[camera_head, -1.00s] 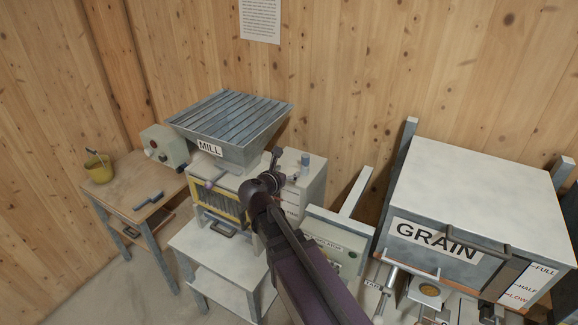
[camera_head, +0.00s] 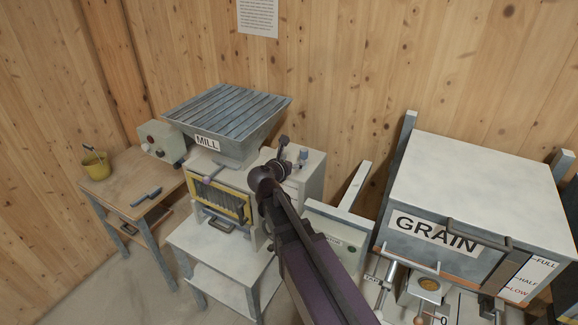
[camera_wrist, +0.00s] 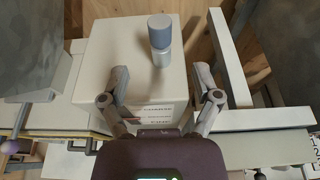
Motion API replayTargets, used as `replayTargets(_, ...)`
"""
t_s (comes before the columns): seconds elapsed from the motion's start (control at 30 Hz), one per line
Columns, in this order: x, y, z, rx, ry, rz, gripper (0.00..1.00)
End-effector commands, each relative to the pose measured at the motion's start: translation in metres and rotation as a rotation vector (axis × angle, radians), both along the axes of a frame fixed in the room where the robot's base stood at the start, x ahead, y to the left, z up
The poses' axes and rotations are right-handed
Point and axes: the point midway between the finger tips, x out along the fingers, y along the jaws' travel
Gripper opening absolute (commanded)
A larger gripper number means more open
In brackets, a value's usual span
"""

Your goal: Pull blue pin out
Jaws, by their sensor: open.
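The blue pin (camera_wrist: 160,31) stands upright on top of a pale box (camera_wrist: 105,60) in the wrist view. It has a blue cap above a grey metal shaft. In the head view the pin (camera_head: 303,155) shows small, just right of my gripper (camera_head: 284,150). In the wrist view my gripper (camera_wrist: 161,80) is open and empty. Its two fingers are spread to either side of the pin's line, and the pin is beyond the fingertips, apart from them.
The mill hopper (camera_head: 228,110) stands left of my gripper, above a yellow-framed grate (camera_head: 218,200). The grain bin (camera_head: 490,190) stands at right. A grey upright frame (camera_wrist: 230,60) is close to my right finger. A side table (camera_head: 150,180) holds a yellow pot (camera_head: 95,167).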

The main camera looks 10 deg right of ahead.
Motion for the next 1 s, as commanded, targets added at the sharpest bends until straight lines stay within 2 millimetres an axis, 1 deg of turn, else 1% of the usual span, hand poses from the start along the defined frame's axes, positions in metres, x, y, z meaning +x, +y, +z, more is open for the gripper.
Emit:
replayTargets(0.03, 0.008, -0.004, -0.005, 0.001, 0.000, -0.001, 0.81)
replayTargets(0.1, 0.016, -0.010, -0.007, 0.002, 0.000, -0.003, 0.81)
replayTargets(0.5, 0.056, -0.040, -0.023, 0.002, 0.000, -0.003, 0.81)
replayTargets(0.7, 0.067, -0.049, -0.026, 0.001, 0.000, -0.001, 0.81)
replayTargets(1.0, 0.069, -0.052, -0.027, 0.001, 0.000, -0.001, 0.81)
